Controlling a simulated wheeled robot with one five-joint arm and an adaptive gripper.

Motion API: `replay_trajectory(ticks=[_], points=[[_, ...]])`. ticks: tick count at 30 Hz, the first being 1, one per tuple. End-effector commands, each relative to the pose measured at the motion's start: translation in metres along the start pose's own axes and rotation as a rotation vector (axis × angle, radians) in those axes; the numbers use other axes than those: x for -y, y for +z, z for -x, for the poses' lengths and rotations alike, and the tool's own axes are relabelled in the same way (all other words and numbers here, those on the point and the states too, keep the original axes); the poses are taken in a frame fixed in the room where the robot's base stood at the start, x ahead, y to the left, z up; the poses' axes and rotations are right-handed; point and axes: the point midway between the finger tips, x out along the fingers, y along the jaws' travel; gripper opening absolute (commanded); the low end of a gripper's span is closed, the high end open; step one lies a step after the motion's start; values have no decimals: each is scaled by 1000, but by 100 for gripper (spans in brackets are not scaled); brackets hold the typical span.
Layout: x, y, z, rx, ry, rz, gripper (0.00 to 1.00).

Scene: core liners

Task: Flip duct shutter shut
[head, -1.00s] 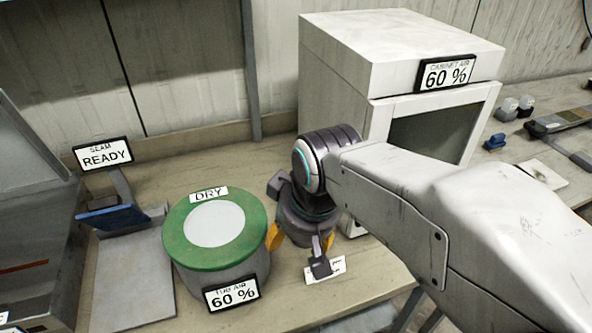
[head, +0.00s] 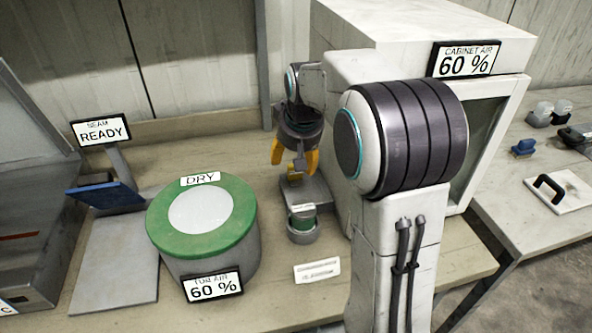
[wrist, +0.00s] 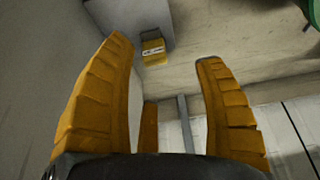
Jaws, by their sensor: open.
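My gripper (head: 293,162) hangs fingers-down beside the left side of the white cabinet (head: 350,120), with its two yellow fingers apart and nothing between them. In the wrist view, my gripper (wrist: 163,50) is also open. A small yellow piece with a white label (wrist: 153,50) shows beyond the fingertips, against a pale grey body. It may be the duct shutter, but I cannot tell whether it stands open or shut. In the head view, a grey fixture (head: 318,195) stands on the bench below and in front of the fingers.
A tub with a green lid (head: 232,225) marked DRY stands left of the fixture. A READY sign (head: 100,130) and blue-topped sealer (head: 105,196) are farther left. My arm hides part of the cabinet's front.

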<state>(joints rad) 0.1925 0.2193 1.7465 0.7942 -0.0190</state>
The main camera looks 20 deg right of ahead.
Motion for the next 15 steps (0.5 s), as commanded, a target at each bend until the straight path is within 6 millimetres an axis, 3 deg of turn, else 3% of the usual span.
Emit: replay_trajectory(ticks=[1, 6, 15], points=[[-4, -8, -14, -1, 4, -8, 64], [-13, -24, -35, -8, 10, -22, 64], [-16, -30, -62, -7, 12, -27, 64]])
